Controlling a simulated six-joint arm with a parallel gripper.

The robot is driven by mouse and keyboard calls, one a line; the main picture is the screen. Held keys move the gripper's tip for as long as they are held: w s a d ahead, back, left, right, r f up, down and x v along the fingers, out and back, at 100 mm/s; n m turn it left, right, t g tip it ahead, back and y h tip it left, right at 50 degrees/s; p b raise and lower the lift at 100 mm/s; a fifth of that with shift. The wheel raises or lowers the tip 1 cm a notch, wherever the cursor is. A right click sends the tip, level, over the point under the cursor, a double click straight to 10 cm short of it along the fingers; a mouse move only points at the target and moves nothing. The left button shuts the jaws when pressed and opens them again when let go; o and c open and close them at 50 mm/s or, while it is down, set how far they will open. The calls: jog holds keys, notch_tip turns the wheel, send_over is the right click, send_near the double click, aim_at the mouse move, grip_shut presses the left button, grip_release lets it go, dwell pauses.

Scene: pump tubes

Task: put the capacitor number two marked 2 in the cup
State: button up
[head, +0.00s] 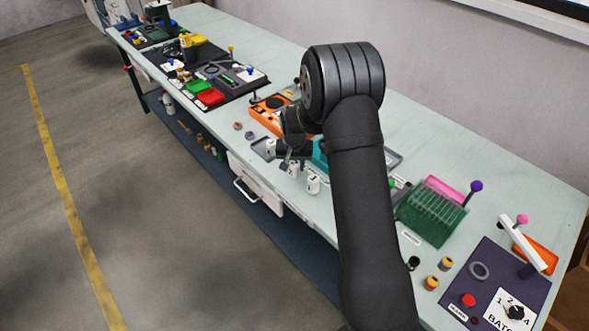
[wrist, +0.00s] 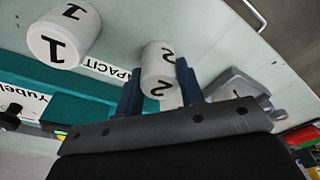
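Capacitor number two, a white cylinder with a black 2, is in the wrist view (wrist: 159,70), between the blue fingers of my gripper (wrist: 160,88). The fingers lie close along both its sides. I cannot tell whether they press on it. In the head view, my gripper (head: 287,156) is near the front edge of the bench, with a white cylinder (head: 293,169) just below it. Capacitor number one (wrist: 62,38), white with a black 1, stands apart from the fingers; it also shows in the head view (head: 313,184). I cannot pick out the cup for certain.
A teal holder (head: 320,154) is beside my gripper, partly behind my arm. An orange tray (head: 268,113) lies behind it. A grey piece (wrist: 245,87) is close to the right finger. A green rack (head: 432,212) stands to the right. The bench's front edge is near.

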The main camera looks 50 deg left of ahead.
aim_at(298, 162)
jog(key=shift+c, duration=1.3)
jog(key=shift+r, duration=0.5)
jog(key=r, duration=0.2)
jog(key=d+r, duration=0.1)
jog(key=r, duration=0.1)
jog(key=shift+w, duration=0.3)
jog(key=w+d+r, duration=0.4)
jog(key=d+r, duration=0.2)
jog(key=d, duration=0.3)
jog(key=w+r, duration=0.4)
jog(key=w, duration=1)
jog(key=s+a+f, duration=0.1)
jog(key=a+f, duration=0.1)
jog(key=a, duration=0.1)
jog(key=s+a+f, duration=0.1)
jog(key=a+f, duration=0.1)
jog(key=a, duration=0.1)
jog(key=s+a+f, duration=0.1)
jog(key=a+f, duration=0.2)
jog(key=a, duration=0.1)
jog(key=shift+f, duration=2.1)
